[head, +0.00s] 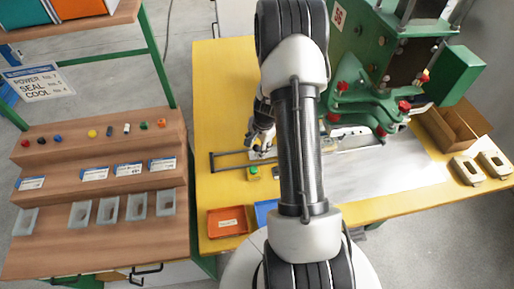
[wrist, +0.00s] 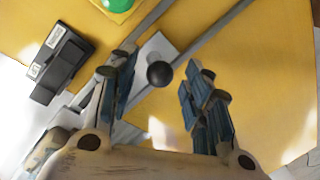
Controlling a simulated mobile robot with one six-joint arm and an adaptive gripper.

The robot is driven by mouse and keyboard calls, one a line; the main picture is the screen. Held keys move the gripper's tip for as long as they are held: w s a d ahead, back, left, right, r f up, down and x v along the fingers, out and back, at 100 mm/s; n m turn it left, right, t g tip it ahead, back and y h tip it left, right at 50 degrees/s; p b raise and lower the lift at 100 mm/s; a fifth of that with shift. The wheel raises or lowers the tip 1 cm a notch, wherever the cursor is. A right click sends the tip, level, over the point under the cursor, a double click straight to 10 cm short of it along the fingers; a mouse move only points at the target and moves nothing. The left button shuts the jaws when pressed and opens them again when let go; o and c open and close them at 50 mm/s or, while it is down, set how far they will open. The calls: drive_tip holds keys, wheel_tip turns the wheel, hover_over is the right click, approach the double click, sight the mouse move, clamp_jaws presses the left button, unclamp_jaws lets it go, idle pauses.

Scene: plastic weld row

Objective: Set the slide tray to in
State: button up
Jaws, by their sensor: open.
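The slide tray shows in the wrist view as a light grey plate (wrist: 153,50) with a round black knob (wrist: 160,74) on it. It sits along grey rails (head: 228,154) on the yellow table. In the head view the plate (head: 262,154) is partly hidden by my arm, left of the green press (head: 385,75). My gripper (head: 258,138) is over the plate. In the wrist view my gripper (wrist: 160,82) is open, with one finger on each side of the knob. I see no finger touching the knob.
A green button (head: 253,171) and a black box (wrist: 62,62) are near the rails. A red-orange tray (head: 227,222) and a blue tray (head: 265,211) lie at the table's front. A cardboard box (head: 447,130) and two beige parts (head: 468,171) are at right. A wooden stepped rack (head: 100,200) stands left.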

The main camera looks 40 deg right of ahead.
drive_tip(key=shift+f, duration=0.2)
clamp_jaws()
idle(0.6)
